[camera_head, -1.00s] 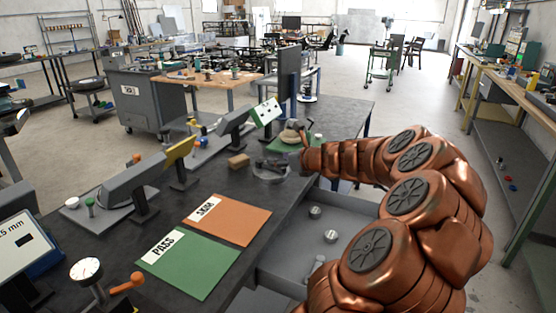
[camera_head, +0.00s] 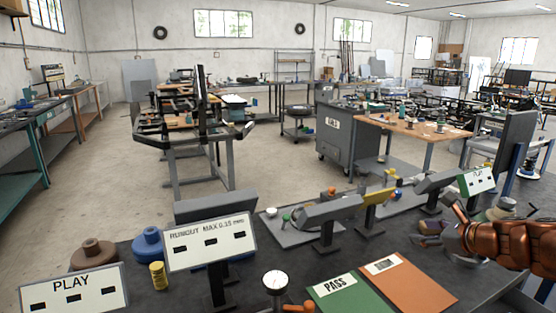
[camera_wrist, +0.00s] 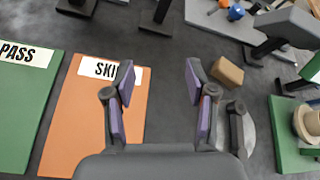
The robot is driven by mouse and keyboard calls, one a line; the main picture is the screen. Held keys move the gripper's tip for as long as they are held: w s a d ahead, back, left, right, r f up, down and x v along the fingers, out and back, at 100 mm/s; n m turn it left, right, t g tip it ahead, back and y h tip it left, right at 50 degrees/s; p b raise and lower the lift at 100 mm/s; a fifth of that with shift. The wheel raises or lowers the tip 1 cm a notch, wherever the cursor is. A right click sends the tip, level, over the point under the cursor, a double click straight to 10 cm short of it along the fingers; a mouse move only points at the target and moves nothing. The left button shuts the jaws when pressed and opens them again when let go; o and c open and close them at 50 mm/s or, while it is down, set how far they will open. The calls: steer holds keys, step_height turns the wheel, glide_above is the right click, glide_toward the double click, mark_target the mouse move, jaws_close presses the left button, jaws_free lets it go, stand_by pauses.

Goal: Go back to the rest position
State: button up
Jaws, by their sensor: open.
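My gripper (camera_head: 430,234) is at the right of the head view, above the dark bench (camera_head: 150,300). In the wrist view my gripper (camera_wrist: 160,85) has its two purple-padded fingers spread apart, with only bare bench between them. The left finger overlaps the edge of an orange mat (camera_wrist: 75,130), whose label begins "SKI". A small wooden block (camera_wrist: 227,73) lies on the bench just beyond the right finger. A round glass dish (camera_wrist: 249,135) is partly hidden behind the gripper's right side.
A green PASS mat (camera_head: 345,298) lies beside the orange mat (camera_head: 408,287). Display stands, including a RUNOUT sign (camera_head: 210,241) and a PLAY sign (camera_head: 72,291), line the bench. A dial gauge (camera_head: 275,283) stands at the front. A green pad (camera_wrist: 290,150) holds a round part.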

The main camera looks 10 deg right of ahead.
steer(key=s+a+n+g+y+p, duration=0.2)
steer(key=s+a+n+g, duration=0.15)
steer(key=a+n, duration=0.6)
steer(key=s+a+n+g+y+p, duration=0.1)
steer(key=s+a+n+g+p, duration=0.3)
steer(key=a, duration=1.1)
steer(key=s+a+f+n+g+h, duration=0.1)
steer(key=s+a+n+g, duration=0.2)
steer(key=s, duration=0.4)
steer(key=s+a+n+h, duration=0.1)
steer(key=s+a+n, duration=0.2)
steer(key=s+n, duration=0.3)
steer(key=s+d+n+g+h+p, duration=0.2)
steer(key=s+n, duration=0.4)
steer(key=s, duration=0.7)
steer(key=shift+s+d+f+n+g+h, duration=0.2)
steer(key=shift+s+d+n+g+h, duration=0.15)
steer(key=shift+d+g+h, duration=0.5)
